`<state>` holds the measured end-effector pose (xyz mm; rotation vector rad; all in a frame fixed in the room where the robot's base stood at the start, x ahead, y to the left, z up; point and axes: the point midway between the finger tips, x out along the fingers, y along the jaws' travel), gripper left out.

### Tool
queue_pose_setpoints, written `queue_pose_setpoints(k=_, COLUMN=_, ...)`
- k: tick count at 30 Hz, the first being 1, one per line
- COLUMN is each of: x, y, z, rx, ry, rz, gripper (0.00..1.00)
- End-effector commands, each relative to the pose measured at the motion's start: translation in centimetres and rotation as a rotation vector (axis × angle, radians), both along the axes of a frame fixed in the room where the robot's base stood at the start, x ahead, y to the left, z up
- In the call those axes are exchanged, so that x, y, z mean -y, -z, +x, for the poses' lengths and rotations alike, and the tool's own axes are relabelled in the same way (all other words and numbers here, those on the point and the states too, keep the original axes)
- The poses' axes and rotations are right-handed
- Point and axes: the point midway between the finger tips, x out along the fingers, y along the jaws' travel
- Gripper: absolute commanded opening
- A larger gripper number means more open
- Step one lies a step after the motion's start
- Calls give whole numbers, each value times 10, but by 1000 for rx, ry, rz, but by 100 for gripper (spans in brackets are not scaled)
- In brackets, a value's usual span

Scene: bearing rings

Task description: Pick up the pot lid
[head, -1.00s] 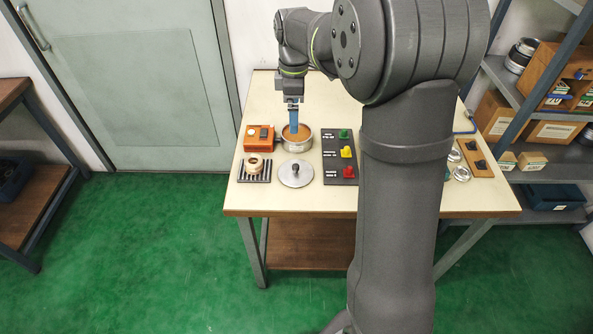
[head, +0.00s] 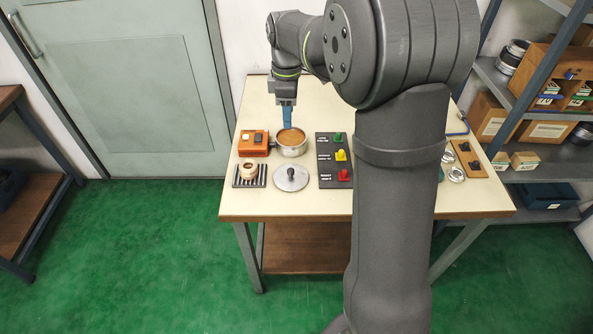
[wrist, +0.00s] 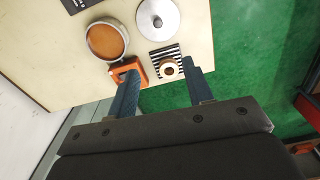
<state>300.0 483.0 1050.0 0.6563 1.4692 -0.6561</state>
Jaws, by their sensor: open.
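The pot lid (head: 291,181) is a flat grey metal disc with a dark upright knob. It lies on the table in front of the pot in the head view, and it also shows at the top of the wrist view (wrist: 147,22). The metal pot (head: 293,151) holds something orange-brown. My gripper (head: 287,126) is above the pot's back side in the head view, apart from the lid. In the wrist view my gripper (wrist: 161,70) has its two blue fingers spread, with nothing held between them.
An orange box (head: 254,150) stands left of the pot. A striped rack (head: 239,182) bearing a pale ring (head: 249,168) sits left of the lid. A dark board (head: 325,160) with green, yellow and red pieces is to the right. The table's front edge is near the lid.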

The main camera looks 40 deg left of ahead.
Motion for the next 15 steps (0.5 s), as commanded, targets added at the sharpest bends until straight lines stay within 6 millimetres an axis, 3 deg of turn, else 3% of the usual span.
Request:
queue_pose_setpoints(k=5, x=0, y=9, z=2, rx=-1, ry=273, rz=-2, gripper=47)
queue_pose_setpoints(k=15, x=-1, y=29, z=7, rx=0, ry=1002, rz=-1, gripper=47)
